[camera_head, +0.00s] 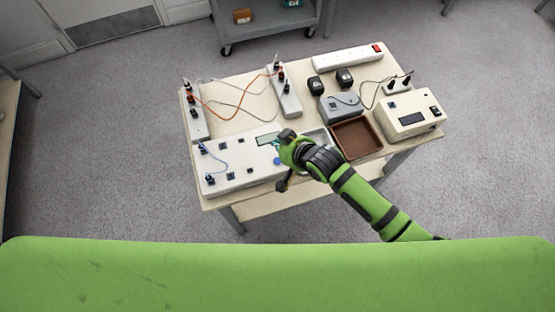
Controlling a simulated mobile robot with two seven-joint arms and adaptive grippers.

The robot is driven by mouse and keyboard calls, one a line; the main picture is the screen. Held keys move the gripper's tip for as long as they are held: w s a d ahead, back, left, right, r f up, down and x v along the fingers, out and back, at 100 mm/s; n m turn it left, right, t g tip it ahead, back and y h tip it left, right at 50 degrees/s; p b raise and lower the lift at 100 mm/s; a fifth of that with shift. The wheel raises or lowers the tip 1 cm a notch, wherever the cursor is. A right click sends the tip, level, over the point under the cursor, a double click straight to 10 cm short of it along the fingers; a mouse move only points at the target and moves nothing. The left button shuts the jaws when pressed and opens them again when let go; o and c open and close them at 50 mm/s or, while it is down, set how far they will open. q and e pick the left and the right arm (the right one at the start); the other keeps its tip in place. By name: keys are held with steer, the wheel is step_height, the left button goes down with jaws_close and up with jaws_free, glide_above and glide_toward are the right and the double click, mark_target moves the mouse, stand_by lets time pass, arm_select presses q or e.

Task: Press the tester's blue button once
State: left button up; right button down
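A long white panel (240,178) lies at the front left of the table, with a small display (267,139), several dark sockets and a blue lead. A round blue spot (277,161) that looks like the blue button shows on its right part, close beside my gripper. My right arm comes in from the lower right. My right gripper (284,184) points down over the front right end of the panel and hides part of it. Its fingers are small and dark, and I cannot tell their opening or whether they touch the panel. My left gripper is out of view.
The table (235,95) also holds a brown tray (345,123), a metal tray (318,134), a grey device (341,108), a beige box with a display (408,126), a power strip (347,59) and upright leads. A grey cart (265,28) stands behind.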

steer(key=b, duration=0.6)
glide_above(279, 163)
step_height(279, 163, down, 7)
steer(key=shift+w, duration=0.1)
steer(key=shift+f+b, duration=0.4)
steer(key=shift+f, duration=0.1)
steer(key=shift+f, duration=0.15)
stand_by(0.4)
steer(key=shift+f, duration=0.3)
steer(key=shift+f, duration=0.4)
stand_by(0.6)
steer(key=shift+r, duration=0.1)
steer(key=shift+r+p, duration=0.7)
steer(key=shift+p, duration=0.05)
